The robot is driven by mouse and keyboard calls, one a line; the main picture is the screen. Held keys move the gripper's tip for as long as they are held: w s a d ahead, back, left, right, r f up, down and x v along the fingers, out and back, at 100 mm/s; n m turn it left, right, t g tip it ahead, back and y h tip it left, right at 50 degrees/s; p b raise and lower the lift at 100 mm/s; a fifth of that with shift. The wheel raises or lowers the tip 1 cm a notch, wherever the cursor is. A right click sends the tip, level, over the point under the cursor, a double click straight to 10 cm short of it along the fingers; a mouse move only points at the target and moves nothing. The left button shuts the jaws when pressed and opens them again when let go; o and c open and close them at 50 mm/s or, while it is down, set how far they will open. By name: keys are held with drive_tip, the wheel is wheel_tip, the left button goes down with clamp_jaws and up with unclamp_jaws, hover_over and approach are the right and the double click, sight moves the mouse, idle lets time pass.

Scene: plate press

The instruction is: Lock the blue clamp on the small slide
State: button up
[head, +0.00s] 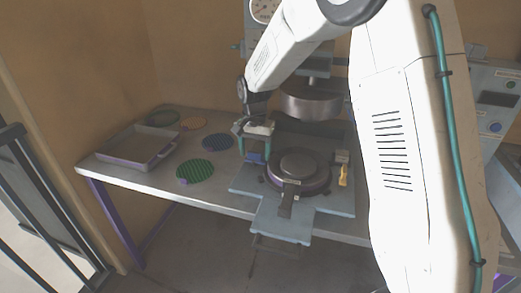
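The blue clamp (256,158) sits at the left edge of the round plate holder (299,172) on the small slide (285,218). My gripper (255,151) points down right above and around the blue clamp. Its two teal fingers stand apart, one on each side of the clamp. It looks open; I cannot tell whether a finger touches the clamp. A yellow clamp (343,176) is on the right side of the holder. The blue clamp is small here, and its lever position is unclear.
The press head (311,103) hangs above and behind the holder. A grey tray (127,150) and several round discs, such as a green one (194,170) and a blue one (217,142), lie to the left on the table. A control panel (497,105) is at the right.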

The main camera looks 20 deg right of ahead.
sight(255, 153)
wheel_tip(255, 153, up, 8)
drive_tip(key=shift+f, duration=0.1)
idle(0.4)
